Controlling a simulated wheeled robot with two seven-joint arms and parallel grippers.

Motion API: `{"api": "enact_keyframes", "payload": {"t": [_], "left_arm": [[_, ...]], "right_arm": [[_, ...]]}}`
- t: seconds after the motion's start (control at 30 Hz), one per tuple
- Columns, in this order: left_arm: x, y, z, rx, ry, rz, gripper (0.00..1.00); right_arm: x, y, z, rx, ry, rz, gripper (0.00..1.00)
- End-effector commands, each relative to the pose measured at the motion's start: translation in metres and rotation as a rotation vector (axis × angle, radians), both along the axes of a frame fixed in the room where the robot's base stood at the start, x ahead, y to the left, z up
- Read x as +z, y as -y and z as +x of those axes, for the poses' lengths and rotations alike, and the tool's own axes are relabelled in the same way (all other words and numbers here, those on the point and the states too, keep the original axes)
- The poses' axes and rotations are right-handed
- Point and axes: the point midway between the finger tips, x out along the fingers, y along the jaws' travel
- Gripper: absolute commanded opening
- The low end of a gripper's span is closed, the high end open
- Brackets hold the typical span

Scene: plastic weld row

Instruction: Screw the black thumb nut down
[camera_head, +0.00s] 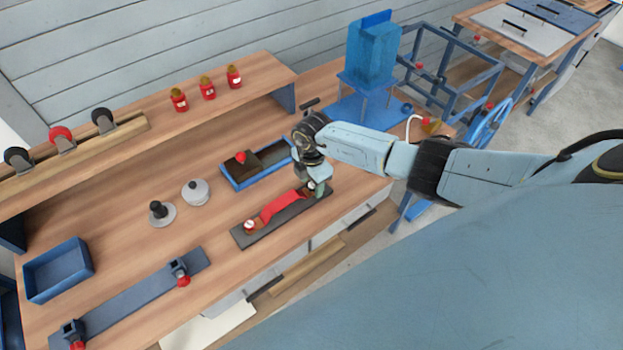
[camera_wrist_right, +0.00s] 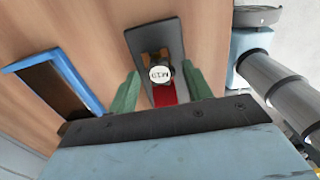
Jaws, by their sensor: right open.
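The dark fixture plate (camera_head: 290,212) lies near the front edge of the bench with a red strip (camera_head: 280,204) along it. In the right wrist view a black nut-like piece with a white lettered cap (camera_wrist_right: 160,73) stands at the plate's end, above the red strip (camera_wrist_right: 164,96); I take it for the black thumb nut. My right gripper (camera_head: 317,188) points down at the plate's right end and hides much of it. Its two green fingers are open, one on each side of the nut, with gaps visible. I cannot tell how far down the nut sits. My left gripper is not in view.
A blue tray (camera_head: 229,178) with a dark block and red knob sits behind the plate. A black knob on a disc (camera_head: 157,213) and a grey disc (camera_head: 196,192) stand left. A blue-grey rail (camera_head: 130,300) lies front left, beside an empty blue bin (camera_head: 58,270).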

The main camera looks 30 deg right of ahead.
Motion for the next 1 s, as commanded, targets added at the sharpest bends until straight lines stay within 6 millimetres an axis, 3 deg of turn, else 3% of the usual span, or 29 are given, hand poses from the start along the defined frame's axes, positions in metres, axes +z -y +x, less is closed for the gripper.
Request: {"api": "enact_keyframes", "payload": {"t": [1.0], "left_arm": [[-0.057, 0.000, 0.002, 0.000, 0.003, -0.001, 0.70]], "right_arm": [[-0.007, 0.003, -0.007, 1.578, -0.010, 0.006, 0.50]]}}
